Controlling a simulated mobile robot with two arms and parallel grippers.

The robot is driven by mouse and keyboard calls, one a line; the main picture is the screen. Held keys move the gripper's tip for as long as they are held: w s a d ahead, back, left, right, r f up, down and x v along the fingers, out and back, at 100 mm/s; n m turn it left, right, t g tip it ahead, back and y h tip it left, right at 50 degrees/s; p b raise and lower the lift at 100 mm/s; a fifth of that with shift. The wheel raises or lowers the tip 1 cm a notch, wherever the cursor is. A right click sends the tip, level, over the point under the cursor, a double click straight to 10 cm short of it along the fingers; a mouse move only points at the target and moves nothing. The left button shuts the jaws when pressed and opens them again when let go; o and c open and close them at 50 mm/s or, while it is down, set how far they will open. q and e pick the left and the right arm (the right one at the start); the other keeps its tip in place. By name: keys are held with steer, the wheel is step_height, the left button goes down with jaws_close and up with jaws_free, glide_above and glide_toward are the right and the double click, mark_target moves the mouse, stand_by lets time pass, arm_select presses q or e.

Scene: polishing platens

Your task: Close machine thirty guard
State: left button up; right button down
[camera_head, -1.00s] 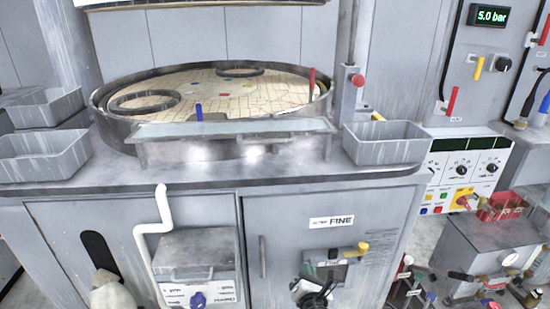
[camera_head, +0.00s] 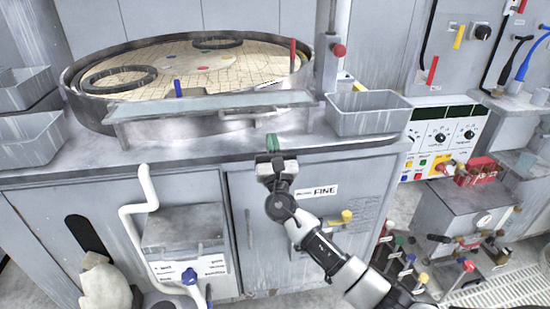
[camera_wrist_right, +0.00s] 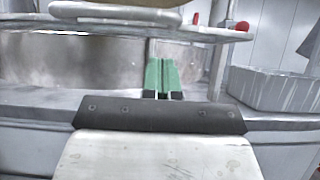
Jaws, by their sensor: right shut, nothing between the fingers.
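The machine's guard (camera_head: 210,104) is a long, pale, see-through panel in a grey metal frame. It lies nearly flat along the front rim of the round platen (camera_head: 200,62), with a bar handle (camera_head: 262,114) on its front edge. My right gripper (camera_head: 272,146) has green fingertips and is at the counter's front edge, below the handle and apart from it. In the right wrist view the fingers (camera_wrist_right: 161,78) are together with nothing between them, and a bar and the guard's edge (camera_wrist_right: 120,31) cross above them. The left gripper does not show.
A grey bin (camera_head: 368,114) stands right of the guard, beside a post with a red knob (camera_head: 338,50). More bins (camera_head: 30,138) stand at the left. A white pipe (camera_head: 135,220) and a grey box (camera_head: 185,226) are in front of the cabinet. Several valves crowd the lower right.

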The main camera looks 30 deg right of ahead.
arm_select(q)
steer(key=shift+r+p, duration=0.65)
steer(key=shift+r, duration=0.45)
arm_select(e)
steer(key=shift+w+r, duration=0.15)
steer(key=shift+r, duration=0.7)
steer(key=shift+w+r, duration=0.15)
steer(key=shift+r, duration=0.7)
